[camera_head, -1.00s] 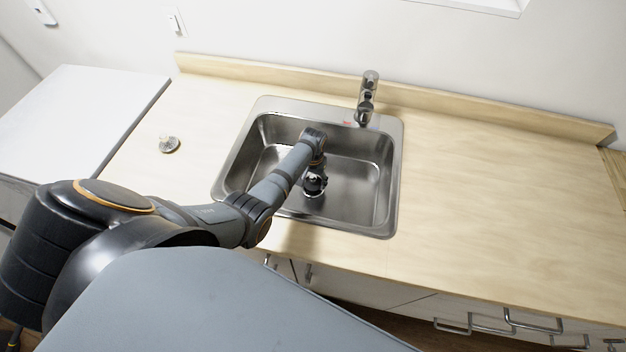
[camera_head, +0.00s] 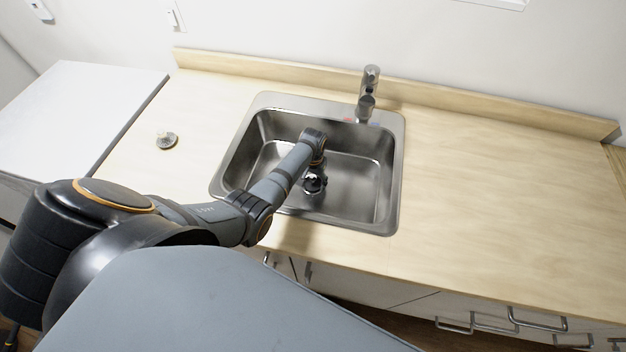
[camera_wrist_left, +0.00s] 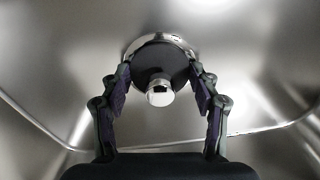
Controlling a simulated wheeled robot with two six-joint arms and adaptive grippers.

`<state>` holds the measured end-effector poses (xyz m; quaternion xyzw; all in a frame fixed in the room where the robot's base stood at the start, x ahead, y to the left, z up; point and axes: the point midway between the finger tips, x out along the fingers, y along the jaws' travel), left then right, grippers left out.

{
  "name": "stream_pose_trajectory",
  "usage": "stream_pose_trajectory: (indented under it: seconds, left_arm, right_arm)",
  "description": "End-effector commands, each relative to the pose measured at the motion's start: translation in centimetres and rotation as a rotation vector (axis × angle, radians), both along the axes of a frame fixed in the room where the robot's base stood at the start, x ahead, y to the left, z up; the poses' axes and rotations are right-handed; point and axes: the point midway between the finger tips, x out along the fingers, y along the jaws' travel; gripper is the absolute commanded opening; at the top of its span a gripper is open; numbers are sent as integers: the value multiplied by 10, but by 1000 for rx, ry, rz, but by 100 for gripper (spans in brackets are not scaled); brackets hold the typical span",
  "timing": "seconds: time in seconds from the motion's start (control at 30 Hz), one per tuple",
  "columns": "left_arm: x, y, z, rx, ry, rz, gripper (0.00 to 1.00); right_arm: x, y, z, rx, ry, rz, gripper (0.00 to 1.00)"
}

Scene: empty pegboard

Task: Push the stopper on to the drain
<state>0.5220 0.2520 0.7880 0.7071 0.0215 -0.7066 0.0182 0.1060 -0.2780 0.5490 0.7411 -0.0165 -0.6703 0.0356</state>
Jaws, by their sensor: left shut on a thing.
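The stopper (camera_wrist_left: 152,66), a dark round disc with a short metal knob, shows in the left wrist view between the fingers. It lies over the shiny drain ring (camera_wrist_left: 181,43), whose far rim shows behind it. I cannot tell whether it is fully seated. My left gripper (camera_wrist_left: 163,86) is shut on the stopper, with one finger at each side of the disc. In the head view my left gripper (camera_head: 314,181) reaches down into the steel sink (camera_head: 352,182), near its floor. The drain is hidden there by the gripper. My right gripper is not in view.
A chrome faucet (camera_head: 368,95) stands at the sink's back rim. A small round metal piece with a knob (camera_head: 167,141) lies on the wooden counter (camera_head: 480,190) left of the sink. The counter to the right is clear. Sink walls surround my gripper.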

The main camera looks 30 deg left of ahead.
Motion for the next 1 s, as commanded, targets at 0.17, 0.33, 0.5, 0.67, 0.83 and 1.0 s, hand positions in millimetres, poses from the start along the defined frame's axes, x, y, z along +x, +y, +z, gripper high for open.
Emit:
stream_pose_trajectory:
  seconds: [0.17, 0.33, 0.5, 0.67, 0.83, 1.0]
  left_arm:
    - [0, 0, -2, 0, 0, 0, 77]
    - [0, 0, -2, 0, 0, 0, 88]
    - [0, 0, -2, 0, 1, 0, 88]
    - [0, 0, 5, 0, -2, 0, 88]
    - [1, 0, 38, 0, -4, -1, 88]
    - [1, -1, 80, 0, -4, 0, 88]
  right_arm:
    - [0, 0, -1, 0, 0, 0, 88]
    - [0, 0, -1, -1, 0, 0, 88]
    - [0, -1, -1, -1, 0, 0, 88]
    - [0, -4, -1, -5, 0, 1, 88]
    - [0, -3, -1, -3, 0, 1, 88]
    - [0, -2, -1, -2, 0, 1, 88]
